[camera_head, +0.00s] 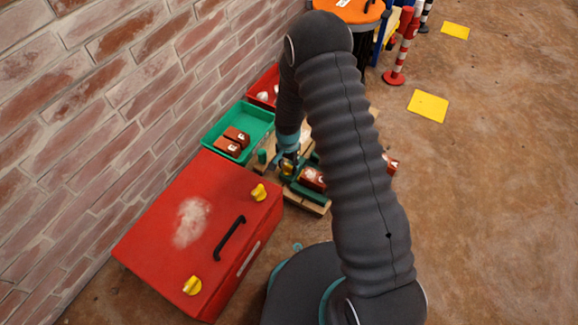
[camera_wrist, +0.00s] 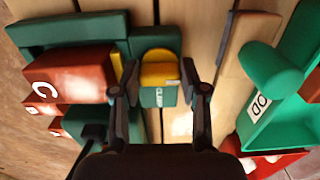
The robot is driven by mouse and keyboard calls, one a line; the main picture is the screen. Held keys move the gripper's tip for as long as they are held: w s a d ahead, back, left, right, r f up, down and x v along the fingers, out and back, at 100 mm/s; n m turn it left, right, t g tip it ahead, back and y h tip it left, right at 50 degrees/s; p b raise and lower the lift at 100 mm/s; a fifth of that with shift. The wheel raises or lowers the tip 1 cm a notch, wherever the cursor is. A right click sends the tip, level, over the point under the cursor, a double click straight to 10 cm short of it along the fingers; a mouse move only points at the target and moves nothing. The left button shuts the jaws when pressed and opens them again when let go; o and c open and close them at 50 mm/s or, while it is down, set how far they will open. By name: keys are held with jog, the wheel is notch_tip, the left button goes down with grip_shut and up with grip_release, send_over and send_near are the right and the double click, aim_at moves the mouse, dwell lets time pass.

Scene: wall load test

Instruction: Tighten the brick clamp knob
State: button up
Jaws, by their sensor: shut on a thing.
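In the wrist view, the yellow clamp knob (camera_wrist: 158,70) sits in a green clamp block (camera_wrist: 158,97) with a white label. My gripper (camera_wrist: 158,78) has one finger on each side of the knob and is shut on it. A red-brown brick marked C (camera_wrist: 75,75) lies to the left, between green clamp parts (camera_wrist: 70,32). In the head view, my gripper (camera_head: 287,163) is low over the wooden pallet, beside the brick (camera_head: 312,179). My arm hides part of the pallet, and the knob cannot be made out there.
A green tray (camera_head: 215,137) with two bricks and a red tray (camera_head: 263,84) stand along the brick wall. A red box (camera_head: 190,230) with yellow latches and a black handle is in front. A green peg (camera_wrist: 270,65) stands right of my gripper.

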aim_at(289, 166)
dwell(0.5)
jog(key=o, duration=1.1)
jog(key=shift+d, duration=0.15)
jog(key=shift+o, duration=0.2)
jog(key=shift+r, duration=0.5)
notch_tip(289, 166, up, 11)
